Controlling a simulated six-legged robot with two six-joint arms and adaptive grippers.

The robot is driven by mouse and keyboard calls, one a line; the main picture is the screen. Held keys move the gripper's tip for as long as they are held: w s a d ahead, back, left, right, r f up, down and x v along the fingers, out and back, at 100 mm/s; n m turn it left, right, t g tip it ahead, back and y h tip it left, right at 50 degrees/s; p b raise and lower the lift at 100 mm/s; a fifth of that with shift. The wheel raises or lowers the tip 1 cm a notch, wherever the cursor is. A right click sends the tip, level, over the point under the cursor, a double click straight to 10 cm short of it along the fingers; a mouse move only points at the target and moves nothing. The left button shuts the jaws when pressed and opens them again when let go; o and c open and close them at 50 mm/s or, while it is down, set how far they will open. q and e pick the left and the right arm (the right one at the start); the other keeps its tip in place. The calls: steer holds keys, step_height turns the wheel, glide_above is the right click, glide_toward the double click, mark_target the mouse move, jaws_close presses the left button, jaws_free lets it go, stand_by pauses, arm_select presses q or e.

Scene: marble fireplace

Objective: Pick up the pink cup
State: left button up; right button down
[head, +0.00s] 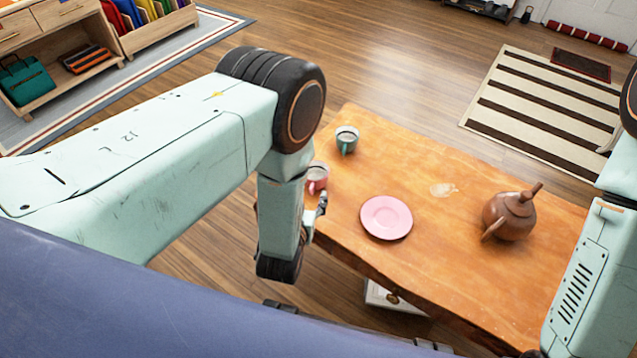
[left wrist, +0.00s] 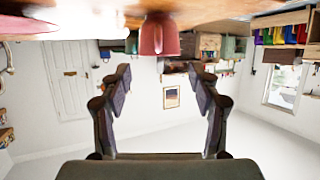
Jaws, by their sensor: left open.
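The pink cup (head: 317,177) stands near the left end of the wooden table (head: 445,255), partly hidden behind my left arm. My left gripper (head: 318,207) is at the table's near left edge, just on the near side of the cup. The left wrist view is upside down. There the pink cup (left wrist: 160,36) shows at the top middle, beyond the open fingers of my left gripper (left wrist: 162,76). The fingers are apart and nothing is between them. My right arm shows at the right edge of the head view, but its gripper is out of view.
A green cup (head: 347,141) stands behind the pink cup. A pink plate (head: 386,217) lies to the right, and a brown teapot (head: 511,215) stands farther right. A pale stain (head: 443,189) marks the tabletop. A striped rug (head: 545,110) lies on the floor beyond.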

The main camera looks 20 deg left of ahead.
mark_target(312, 185)
arm_select(q)
steer(key=b+x, duration=0.1)
steer(key=x, duration=0.1)
steer(key=b+x, duration=0.1)
steer(key=x, duration=0.1)
steer(key=b+x, duration=0.1)
steer(key=x, duration=0.1)
steer(key=shift+w+f, duration=0.1)
steer(key=shift+f, duration=0.3)
steer(key=shift+w+f, duration=0.1)
steer(key=shift+w, duration=0.3)
steer(key=shift+c, duration=0.5)
jaws_close()
